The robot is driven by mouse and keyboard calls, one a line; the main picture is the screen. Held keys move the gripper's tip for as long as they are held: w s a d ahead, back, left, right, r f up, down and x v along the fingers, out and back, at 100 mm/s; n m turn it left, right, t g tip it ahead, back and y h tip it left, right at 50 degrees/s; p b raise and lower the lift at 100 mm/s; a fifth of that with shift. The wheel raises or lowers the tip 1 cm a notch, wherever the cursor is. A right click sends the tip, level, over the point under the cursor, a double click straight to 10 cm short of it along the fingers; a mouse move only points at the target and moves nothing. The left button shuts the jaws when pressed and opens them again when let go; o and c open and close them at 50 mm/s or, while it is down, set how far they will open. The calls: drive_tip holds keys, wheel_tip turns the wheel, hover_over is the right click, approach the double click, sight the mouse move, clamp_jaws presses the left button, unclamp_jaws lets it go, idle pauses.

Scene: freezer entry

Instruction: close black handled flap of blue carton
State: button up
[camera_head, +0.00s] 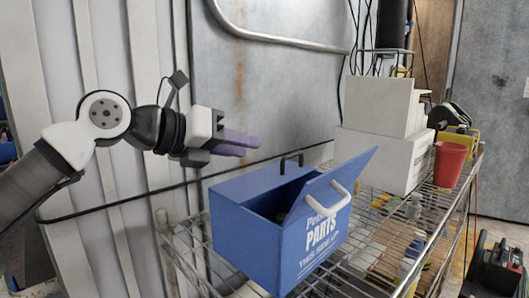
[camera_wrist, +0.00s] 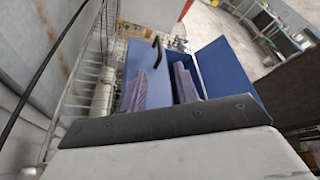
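The blue carton (camera_head: 290,240) stands on a wire rack, with white "PARTS" lettering on its front. Its black handled flap (camera_head: 250,186) looks near level over the left part of the top. The black handle (camera_head: 291,161) stands up at its far side and also shows in the wrist view (camera_wrist: 160,47). The other flap (camera_head: 345,178) is tilted up and outward at the right; it shows in the wrist view (camera_wrist: 228,68).
The wire rack (camera_head: 420,225) holds bottles right of the carton. White boxes (camera_head: 385,155) and a red bucket (camera_head: 449,164) stand behind. A metal wall panel (camera_head: 270,90) and a pipe are close behind my gripper. The air above the carton is clear.

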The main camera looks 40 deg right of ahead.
drive_tip(key=shift+v, duration=1.25)
